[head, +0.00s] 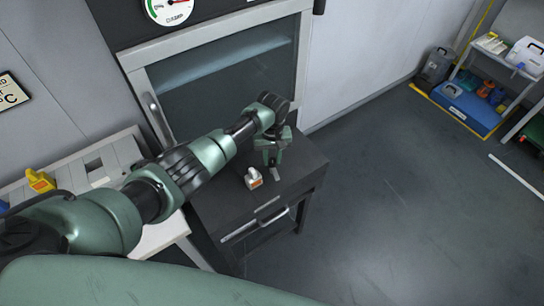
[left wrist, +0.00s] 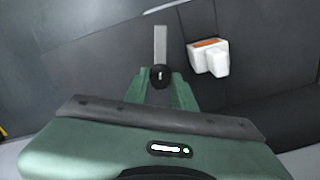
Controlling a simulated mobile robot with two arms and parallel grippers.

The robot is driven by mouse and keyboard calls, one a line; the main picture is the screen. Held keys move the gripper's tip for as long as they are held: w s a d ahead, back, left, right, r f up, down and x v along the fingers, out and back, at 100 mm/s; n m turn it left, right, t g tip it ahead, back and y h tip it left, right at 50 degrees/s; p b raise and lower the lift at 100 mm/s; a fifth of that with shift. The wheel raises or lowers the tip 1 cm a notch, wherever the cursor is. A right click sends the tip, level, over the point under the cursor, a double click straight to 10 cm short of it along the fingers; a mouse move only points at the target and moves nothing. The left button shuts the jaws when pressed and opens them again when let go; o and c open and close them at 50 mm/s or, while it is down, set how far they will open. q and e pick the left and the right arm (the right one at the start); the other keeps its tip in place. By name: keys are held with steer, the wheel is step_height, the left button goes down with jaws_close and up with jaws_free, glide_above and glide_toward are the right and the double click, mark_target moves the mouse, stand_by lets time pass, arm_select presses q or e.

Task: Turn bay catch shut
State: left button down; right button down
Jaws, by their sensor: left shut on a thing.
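The bay catch is a grey strip (left wrist: 160,45) with a round black knob (left wrist: 160,76), on the dark top of the low cabinet. My left gripper (left wrist: 160,88) is shut on the knob, one green finger on each side. In the head view the left gripper (head: 271,157) points down at the cabinet top, and the end of the catch strip (head: 275,175) shows just below it. The strip points straight away from the gripper in the wrist view. The fingers hide part of the catch. My right gripper is not in view.
A white block with an orange label (head: 253,179) stands close beside the catch; it also shows in the wrist view (left wrist: 209,57). The dark cabinet (head: 225,205) has a bar handle (head: 255,225) in front. A glass-fronted chamber (head: 225,85) stands behind.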

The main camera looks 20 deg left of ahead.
arm_select(q)
steer(key=m, duration=0.3)
steer(key=shift+m, duration=0.4)
steer(key=m, duration=0.3)
steer(key=shift+d+m+p, duration=0.1)
steer(key=shift+m+p, duration=0.2)
steer(key=m, duration=0.4)
steer(key=shift+m, duration=1.5)
steer(key=c, duration=1.2)
jaws_free()
steer(key=shift+o, duration=0.2)
